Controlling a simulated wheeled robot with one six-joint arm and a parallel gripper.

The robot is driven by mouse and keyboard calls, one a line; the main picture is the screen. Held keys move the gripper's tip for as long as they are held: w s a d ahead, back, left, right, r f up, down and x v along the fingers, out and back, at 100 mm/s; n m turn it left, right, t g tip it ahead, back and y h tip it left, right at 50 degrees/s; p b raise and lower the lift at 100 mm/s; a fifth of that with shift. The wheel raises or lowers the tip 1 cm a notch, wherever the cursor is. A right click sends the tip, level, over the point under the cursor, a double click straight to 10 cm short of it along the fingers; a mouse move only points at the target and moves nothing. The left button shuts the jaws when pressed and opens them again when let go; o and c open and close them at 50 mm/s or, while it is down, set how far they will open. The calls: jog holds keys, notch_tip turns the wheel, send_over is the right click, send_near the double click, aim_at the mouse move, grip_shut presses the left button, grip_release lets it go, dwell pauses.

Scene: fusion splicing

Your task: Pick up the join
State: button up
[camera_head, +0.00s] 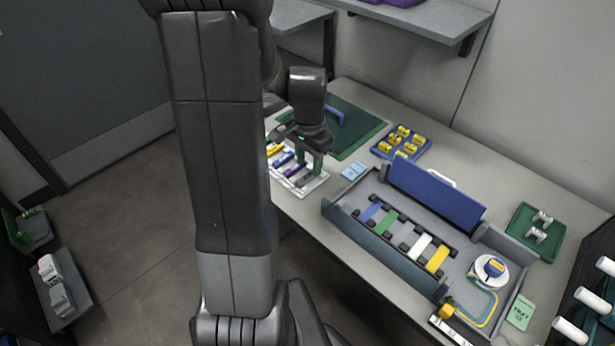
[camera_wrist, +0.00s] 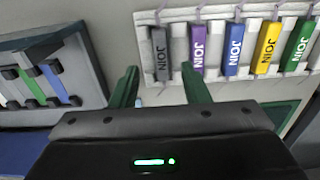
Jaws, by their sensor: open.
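Several flat pieces marked JOIN lie side by side in a white rack (camera_wrist: 150,88). In the wrist view they are grey (camera_wrist: 161,55), purple (camera_wrist: 198,48), blue (camera_wrist: 233,50), yellow (camera_wrist: 267,46) and green (camera_wrist: 299,46), with a pale one cut off at the right edge. In the head view the rack (camera_head: 316,186) is at the table's left end, partly hidden by my arm. My gripper (camera_head: 312,162) is above the rack. In the wrist view its green fingers (camera_wrist: 160,84) are apart and empty, with the fingertips close to the grey and purple joins.
A grey tray (camera_head: 372,241) with a blue lid (camera_head: 436,192) holds a row of coloured strips and a white round dish (camera_head: 482,278).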

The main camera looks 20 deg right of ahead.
aim_at(309, 174)
notch_tip(309, 174, down, 4)
jog(key=shift+w+d, duration=0.1)
jog(key=shift+w, duration=0.05)
jog(key=shift+c, duration=0.2)
grip_shut()
jog(key=shift+r, duration=0.1)
